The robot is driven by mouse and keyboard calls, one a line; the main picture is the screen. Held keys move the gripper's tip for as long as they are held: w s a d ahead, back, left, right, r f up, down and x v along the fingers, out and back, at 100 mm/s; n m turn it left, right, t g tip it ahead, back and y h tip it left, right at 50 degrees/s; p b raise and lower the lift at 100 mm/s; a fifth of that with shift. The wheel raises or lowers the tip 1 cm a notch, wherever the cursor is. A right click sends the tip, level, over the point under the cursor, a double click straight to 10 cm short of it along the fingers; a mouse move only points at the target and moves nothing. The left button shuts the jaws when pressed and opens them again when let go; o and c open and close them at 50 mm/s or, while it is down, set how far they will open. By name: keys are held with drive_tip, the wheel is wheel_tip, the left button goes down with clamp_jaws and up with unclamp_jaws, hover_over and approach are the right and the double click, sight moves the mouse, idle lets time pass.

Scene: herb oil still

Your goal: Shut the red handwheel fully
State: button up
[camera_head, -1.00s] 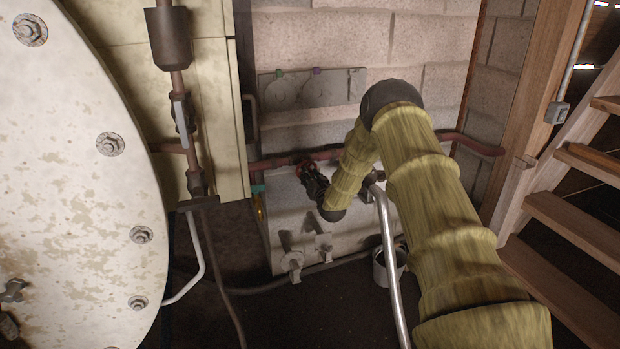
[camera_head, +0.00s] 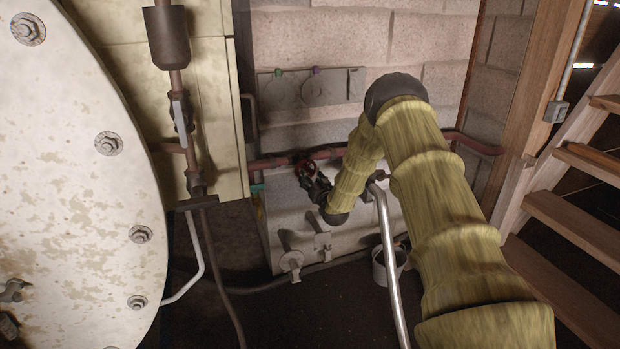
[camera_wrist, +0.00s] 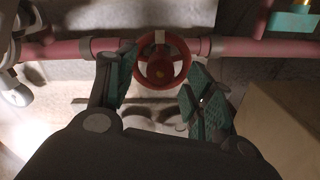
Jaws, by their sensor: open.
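The red handwheel (camera_wrist: 161,67) sits on a reddish pipe (camera_wrist: 228,47) and is seen nearly face-on in the wrist view. In the head view only a small part of the handwheel (camera_head: 303,163) shows beyond my gripper (camera_head: 312,178). In the wrist view my gripper (camera_wrist: 164,92) is open, with one teal-padded finger left of the wheel and the other to its lower right. The wheel lies between and just beyond the fingers. I cannot tell whether either finger touches the rim.
A pale box-like tank (camera_head: 285,210) stands below the pipe. A large pale round vessel (camera_head: 75,190) fills the left. A metal rail (camera_head: 388,260) rises beside my arm, with a bucket (camera_head: 381,268) close by. Wooden stairs (camera_head: 575,225) stand at right.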

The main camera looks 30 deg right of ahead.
drive_tip(key=v, duration=0.9)
drive_tip(key=shift+s, duration=0.4)
